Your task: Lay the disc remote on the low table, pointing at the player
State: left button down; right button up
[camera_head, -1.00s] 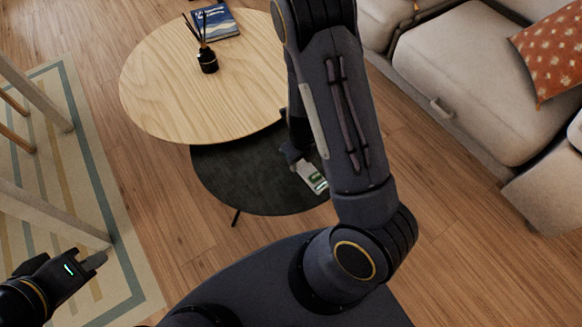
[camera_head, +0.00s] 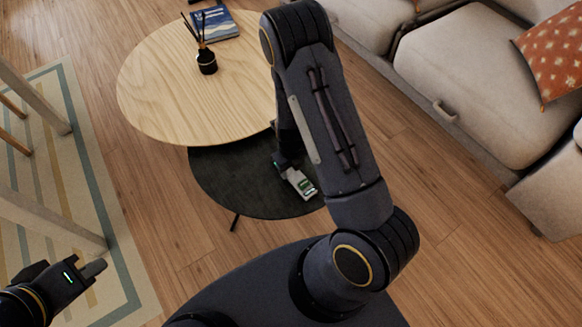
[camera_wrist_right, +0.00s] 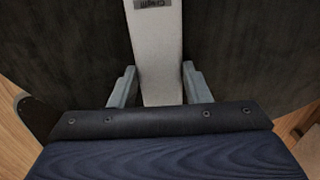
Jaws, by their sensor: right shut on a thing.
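The disc remote (camera_head: 301,185) is a slim pale grey bar with a small green-and-dark patch. My right gripper (camera_head: 287,170) is shut on it, over the dark low table (camera_head: 235,185). In the right wrist view, the remote (camera_wrist_right: 157,55) runs lengthwise between the two grey fingers of the right gripper (camera_wrist_right: 160,88), with small dark print near the top edge. I cannot tell whether the remote touches the tabletop. My left gripper (camera_head: 93,268) is at the lower left, away from the table; its finger gap is not clear. I cannot make out the player.
A higher round wooden table (camera_head: 180,95) overlaps the dark table and carries a black reed diffuser (camera_head: 206,62) and a blue book (camera_head: 214,22). A beige sofa (camera_head: 470,80) stands at the right. A striped rug (camera_head: 75,190) lies left. The dark table's left part is bare.

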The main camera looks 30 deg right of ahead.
jog(key=o, duration=1.1)
jog(key=shift+f, duration=0.1)
jog(key=shift+c, duration=0.2)
jog(key=shift+r, duration=0.3)
notch_tip(320, 180, up, 11)
jog(key=p, duration=0.4)
notch_tip(320, 180, up, 12)
jog(key=n+t+y, duration=0.2)
jog(key=n+y, duration=0.2)
jog(key=n, duration=0.5)
send_over(291, 171)
jog(key=s+a, duration=0.2)
jog(key=a, duration=0.2)
jog(key=s+r+n+t, duration=0.3)
jog(key=s+r+n, duration=1.1)
jog(key=n, duration=1)
jog(key=shift+s+r+t, duration=0.25)
jog(key=shift+s+t, duration=0.05)
jog(key=shift+s, duration=0.1)
